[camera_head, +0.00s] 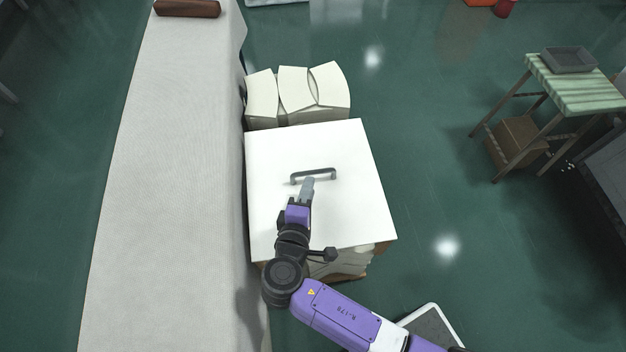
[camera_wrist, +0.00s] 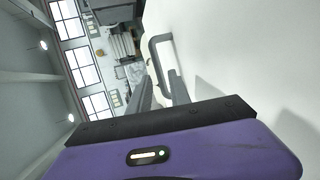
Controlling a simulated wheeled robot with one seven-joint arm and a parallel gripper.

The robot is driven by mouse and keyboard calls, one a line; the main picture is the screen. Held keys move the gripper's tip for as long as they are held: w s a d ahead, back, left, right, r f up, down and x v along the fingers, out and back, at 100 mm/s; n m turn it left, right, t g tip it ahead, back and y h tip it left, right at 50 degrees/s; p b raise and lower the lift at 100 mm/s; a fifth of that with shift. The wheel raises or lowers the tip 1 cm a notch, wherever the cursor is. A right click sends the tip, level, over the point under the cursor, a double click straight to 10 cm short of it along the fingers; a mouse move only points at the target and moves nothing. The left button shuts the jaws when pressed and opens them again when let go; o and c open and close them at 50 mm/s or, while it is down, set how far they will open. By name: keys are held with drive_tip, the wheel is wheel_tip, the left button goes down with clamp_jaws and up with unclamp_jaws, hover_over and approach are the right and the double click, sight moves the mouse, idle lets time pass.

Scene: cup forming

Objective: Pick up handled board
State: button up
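The handled board (camera_head: 275,150) is a flat white square panel lying on top of a stack beside the long pale table. Its dark grey U-shaped handle (camera_head: 314,173) stands up near the middle. My gripper (camera_head: 308,183) is low over the board at the near side of the handle, its fingers pointing at the bar. In the wrist view the white board face (camera_wrist: 255,50) fills the right side and the handle (camera_wrist: 152,48) lies just ahead of the fingers. The two fingers (camera_wrist: 162,88) are apart, with the handle's bar seeming to run between them. Whether they touch it I cannot tell.
A long cloth-covered table (camera_head: 160,190) runs along the left. Cream curved blocks (camera_head: 296,95) stand behind the board. A striped table (camera_head: 580,90) with a grey tray (camera_head: 569,60) is at the right. Green floor between is free.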

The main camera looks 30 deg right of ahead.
sight(312, 174)
drive_tip(key=shift+b+x, duration=0.4)
drive_tip(key=shift+x, duration=3.1)
drive_tip(key=shift+w+r, duration=0.1)
clamp_jaws()
drive_tip(key=shift+r, duration=0.1)
